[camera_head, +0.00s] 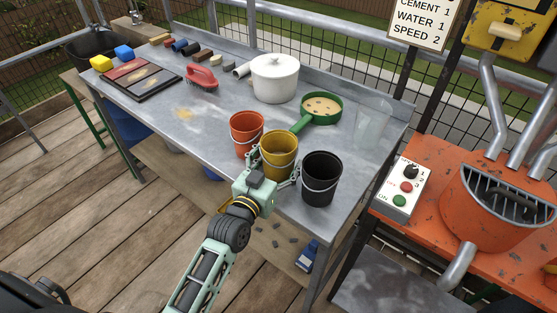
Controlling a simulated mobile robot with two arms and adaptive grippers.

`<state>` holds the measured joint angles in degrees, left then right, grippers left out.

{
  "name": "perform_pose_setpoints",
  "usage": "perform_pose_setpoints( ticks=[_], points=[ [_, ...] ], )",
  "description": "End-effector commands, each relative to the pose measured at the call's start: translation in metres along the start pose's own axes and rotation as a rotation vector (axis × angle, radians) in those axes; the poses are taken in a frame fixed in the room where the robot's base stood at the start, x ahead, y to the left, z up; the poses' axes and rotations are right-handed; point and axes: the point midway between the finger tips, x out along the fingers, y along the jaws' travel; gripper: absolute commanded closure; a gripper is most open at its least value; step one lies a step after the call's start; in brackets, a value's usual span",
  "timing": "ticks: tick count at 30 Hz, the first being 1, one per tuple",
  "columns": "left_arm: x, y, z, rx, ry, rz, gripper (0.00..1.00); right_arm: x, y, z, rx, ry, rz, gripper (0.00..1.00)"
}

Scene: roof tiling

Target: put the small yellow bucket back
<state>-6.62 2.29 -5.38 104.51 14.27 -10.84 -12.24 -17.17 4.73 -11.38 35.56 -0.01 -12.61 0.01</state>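The small yellow bucket (278,158) is upright at the front of the grey metal table (213,108), between an orange bucket (246,130) and a black bucket (321,180). My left gripper (277,168) is at its near side, with one finger on each side of it. I cannot tell whether the fingers press on it or only surround it. The gripper hides the bucket's lower part, so I cannot see whether its base touches the table. My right gripper is not in view.
A white pot (275,80) and a green pan (321,107) stand behind the buckets. A red float (202,77), a tile tray (140,80) and coloured blocks (124,52) lie farther left. An orange mixer (500,205) stands right. The table's front-left area is clear.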

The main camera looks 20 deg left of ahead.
Motion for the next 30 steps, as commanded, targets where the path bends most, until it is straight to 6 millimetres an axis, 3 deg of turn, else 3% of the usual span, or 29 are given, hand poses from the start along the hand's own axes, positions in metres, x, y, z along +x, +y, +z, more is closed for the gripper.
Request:
perform_pose_setpoints(
  ticks=[14,30],
  points=[
    [-0.004,0.0,-0.002,0.0,-0.001,0.0,0.14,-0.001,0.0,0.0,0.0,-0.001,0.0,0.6],
    [-0.105,0.0,-0.001,0.001,-0.002,0.0,0.14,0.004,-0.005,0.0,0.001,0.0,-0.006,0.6]
  ],
)
